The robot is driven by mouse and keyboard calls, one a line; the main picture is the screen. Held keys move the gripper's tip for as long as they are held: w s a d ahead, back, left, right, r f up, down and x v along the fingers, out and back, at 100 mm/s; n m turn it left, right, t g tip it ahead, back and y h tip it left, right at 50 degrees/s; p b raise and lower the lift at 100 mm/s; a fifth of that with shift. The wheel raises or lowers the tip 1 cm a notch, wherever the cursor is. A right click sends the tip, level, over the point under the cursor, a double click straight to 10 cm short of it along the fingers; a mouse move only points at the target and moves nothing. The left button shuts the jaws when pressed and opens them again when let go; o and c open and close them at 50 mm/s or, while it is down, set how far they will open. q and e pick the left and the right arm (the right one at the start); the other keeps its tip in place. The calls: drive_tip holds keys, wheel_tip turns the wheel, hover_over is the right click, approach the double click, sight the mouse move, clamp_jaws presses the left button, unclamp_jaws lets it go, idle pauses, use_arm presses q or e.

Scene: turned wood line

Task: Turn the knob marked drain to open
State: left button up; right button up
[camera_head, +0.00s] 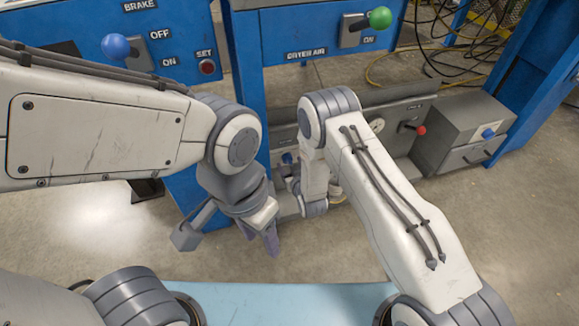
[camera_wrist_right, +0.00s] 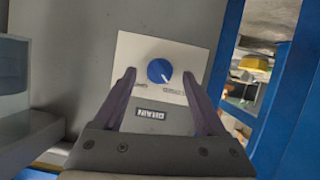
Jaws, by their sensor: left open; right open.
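The drain knob (camera_wrist_right: 160,71) is a round blue dial on a pale plate (camera_wrist_right: 190,56) on a grey panel, in the right wrist view. Its white pointer line slants to the lower right. A label reading DRAIN (camera_wrist_right: 150,115) sits below it. Small marks at the lower left and lower right of the knob are too small to read. My right gripper (camera_wrist_right: 159,78) is open, one finger on either side of the knob; I cannot tell whether they touch it. In the head view my left gripper (camera_head: 228,241) is open and empty, above the floor.
A blue-knobbed brake lever (camera_head: 115,46), a red set button (camera_head: 207,67) and a green-knobbed dryer air lever (camera_head: 379,18) are on blue panels. A red-knobbed lever (camera_head: 420,130) and a grey box with a blue knob (camera_head: 488,133) stand right. Cables (camera_head: 455,40) lie behind.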

drive_tip(key=shift+b+x, duration=0.35)
drive_tip(key=shift+x, duration=0.65)
clamp_jaws()
